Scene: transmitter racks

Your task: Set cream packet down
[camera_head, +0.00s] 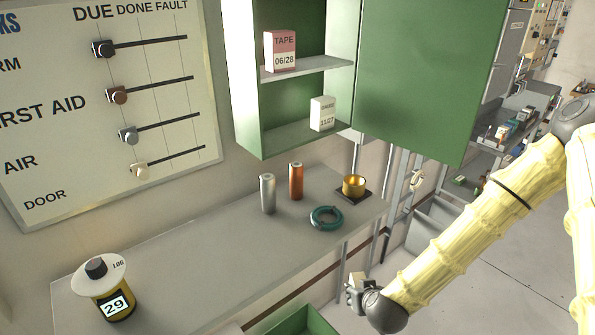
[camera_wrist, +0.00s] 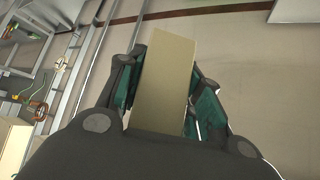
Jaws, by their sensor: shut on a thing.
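The cream packet (camera_wrist: 163,80) is a plain tan box between the two dark, teal-padded fingers of my gripper (camera_wrist: 165,92) in the wrist view. My gripper is shut on it. In the head view my gripper (camera_head: 356,291) is low at the right, beyond the front right end of the grey counter. Only a small cream part of the packet (camera_head: 357,278) shows there. The packet is held in the air, apart from the counter (camera_head: 215,260). Its far end and underside are hidden.
An open green cabinet (camera_head: 430,75) holds a tape box (camera_head: 280,50) and a small white box (camera_head: 323,113). A green bin (camera_head: 305,322) is below. The counter's middle is clear.

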